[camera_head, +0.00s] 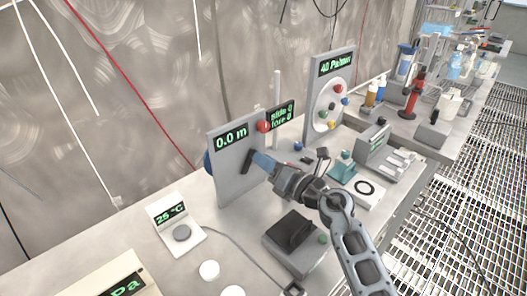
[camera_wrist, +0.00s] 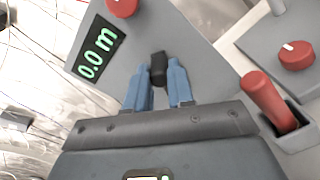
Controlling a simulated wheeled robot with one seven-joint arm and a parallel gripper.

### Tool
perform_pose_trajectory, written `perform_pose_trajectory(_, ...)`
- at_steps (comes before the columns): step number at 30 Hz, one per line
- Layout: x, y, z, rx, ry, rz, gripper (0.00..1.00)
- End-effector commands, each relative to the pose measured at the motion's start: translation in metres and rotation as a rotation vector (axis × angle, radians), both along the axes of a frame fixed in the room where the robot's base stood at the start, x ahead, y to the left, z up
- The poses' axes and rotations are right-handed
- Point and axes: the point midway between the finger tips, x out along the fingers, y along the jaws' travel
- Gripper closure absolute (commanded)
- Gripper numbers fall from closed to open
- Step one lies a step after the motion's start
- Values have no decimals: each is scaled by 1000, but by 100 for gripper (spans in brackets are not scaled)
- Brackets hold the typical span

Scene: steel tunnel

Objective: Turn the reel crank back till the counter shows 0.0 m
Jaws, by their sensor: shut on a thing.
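The reel panel (camera_head: 238,180) is a grey upright plate on the bench. Its counter (camera_head: 231,137) reads 0.0 m in green; the wrist view shows the same reading on the counter (camera_wrist: 98,52). The crank handle (camera_wrist: 158,68) is a short black grip in front of the panel. My gripper (camera_wrist: 160,86) has its blue fingers shut on the crank handle, one on each side. In the head view my gripper (camera_head: 262,163) reaches the panel from the right, and the handle is partly hidden. A red knob (camera_head: 263,126) sits at the panel's upper right edge.
A dial panel (camera_head: 330,92) reading 40 stands behind to the right. A 25 °C display (camera_head: 172,212) stands front left. A dark block device (camera_head: 295,240) stands below my arm. A red lever (camera_wrist: 268,98) is close right of my gripper.

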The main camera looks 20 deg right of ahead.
Motion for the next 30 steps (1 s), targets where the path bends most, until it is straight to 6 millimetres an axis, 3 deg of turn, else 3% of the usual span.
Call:
perform_pose_trajectory(12,1,-2,-1,39,11,-1,100)
perform_pose_trajectory(13,1,-2,-1,39,11,-1,76)
perform_pose_trajectory(21,1,-2,-1,37,11,-1,52)
perform_pose_trajectory(30,-4,-4,-2,37,12,-2,52)
